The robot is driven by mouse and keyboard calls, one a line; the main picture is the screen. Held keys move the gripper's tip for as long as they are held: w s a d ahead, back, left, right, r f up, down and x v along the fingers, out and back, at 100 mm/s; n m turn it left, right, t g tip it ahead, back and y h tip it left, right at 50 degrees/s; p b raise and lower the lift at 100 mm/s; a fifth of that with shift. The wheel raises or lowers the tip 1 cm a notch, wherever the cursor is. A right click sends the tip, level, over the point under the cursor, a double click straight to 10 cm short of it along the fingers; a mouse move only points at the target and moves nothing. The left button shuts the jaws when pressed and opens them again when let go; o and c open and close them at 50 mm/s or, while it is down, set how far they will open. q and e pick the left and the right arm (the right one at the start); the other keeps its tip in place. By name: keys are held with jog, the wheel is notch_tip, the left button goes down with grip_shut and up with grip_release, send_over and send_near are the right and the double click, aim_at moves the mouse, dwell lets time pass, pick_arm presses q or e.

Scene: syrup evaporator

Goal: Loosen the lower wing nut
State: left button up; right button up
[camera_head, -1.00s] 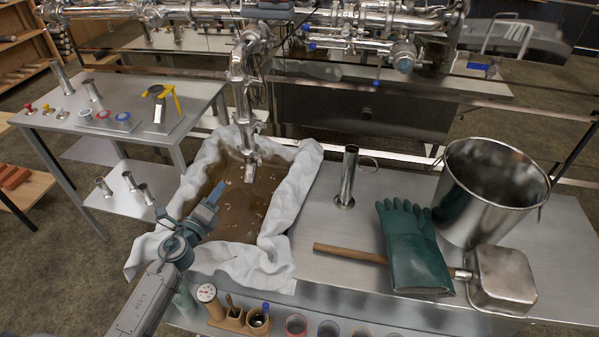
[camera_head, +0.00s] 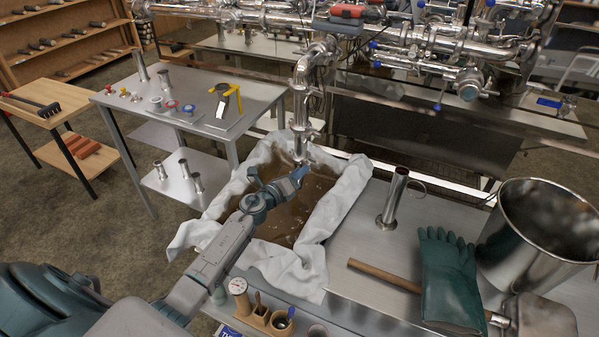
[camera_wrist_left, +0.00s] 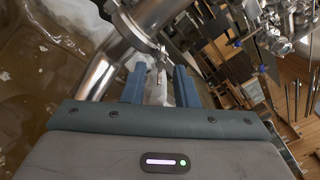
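A shiny steel drop pipe (camera_head: 299,102) hangs over the cloth-lined pan of brown liquid. Its lower clamp (camera_head: 304,131) sits near the pipe's bottom end; the wing nut is too small to make out in the head view. In the left wrist view the clamp (camera_wrist_left: 143,34) rings the pipe, and a small metal piece (camera_wrist_left: 159,72), apparently the wing nut's bolt, shows near the gap between the fingers. My left gripper (camera_head: 300,172) is just below the pipe's end in the head view. Its blue fingers (camera_wrist_left: 160,84) are apart, with nothing clearly gripped. My right gripper is out of view.
The pan's white cloth (camera_head: 335,212) surrounds the liquid. A steel cylinder (camera_head: 393,200), green gloves (camera_head: 449,280), a wooden-handled scoop (camera_head: 385,275) and a large pot (camera_head: 540,232) stand to the right. A side table (camera_head: 255,92) with fittings is behind left.

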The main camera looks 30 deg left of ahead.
pick_arm(q)
jog(key=shift+w, duration=0.2)
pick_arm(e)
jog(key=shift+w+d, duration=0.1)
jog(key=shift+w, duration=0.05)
pick_arm(q)
grip_shut()
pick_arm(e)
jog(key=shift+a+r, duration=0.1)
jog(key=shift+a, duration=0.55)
